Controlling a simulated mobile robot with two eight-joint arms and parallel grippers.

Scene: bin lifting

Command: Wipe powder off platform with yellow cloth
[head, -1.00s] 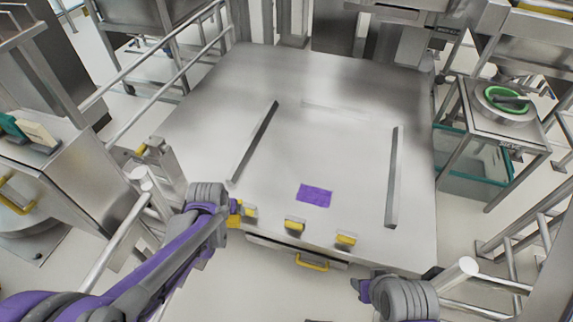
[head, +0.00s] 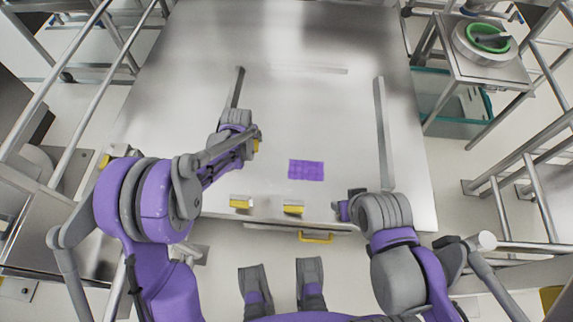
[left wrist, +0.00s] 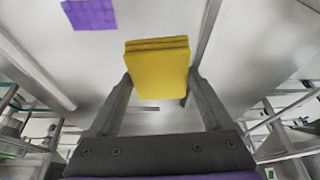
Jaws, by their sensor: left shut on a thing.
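A purple powder patch (head: 306,170) lies on the grey metal platform (head: 300,110), near its front edge; it also shows at the upper left of the left wrist view (left wrist: 90,14). My left gripper (head: 250,142) is over the platform, left of the powder. It is shut on a folded yellow cloth (left wrist: 157,72), mostly hidden by the arm in the head view. Whether the cloth touches the platform I cannot tell. My right gripper (head: 343,207) is at the platform's front edge, right of and nearer than the powder; its fingers are too unclear to read.
Two yellow-faced blocks (head: 241,203) (head: 293,207) sit along the front edge, above a yellow handle (head: 315,237). Raised bars (head: 236,88) (head: 384,135) flank the platform's middle. Railings (head: 75,80) stand left, and a small table with a green-rimmed pot (head: 488,40) stands right.

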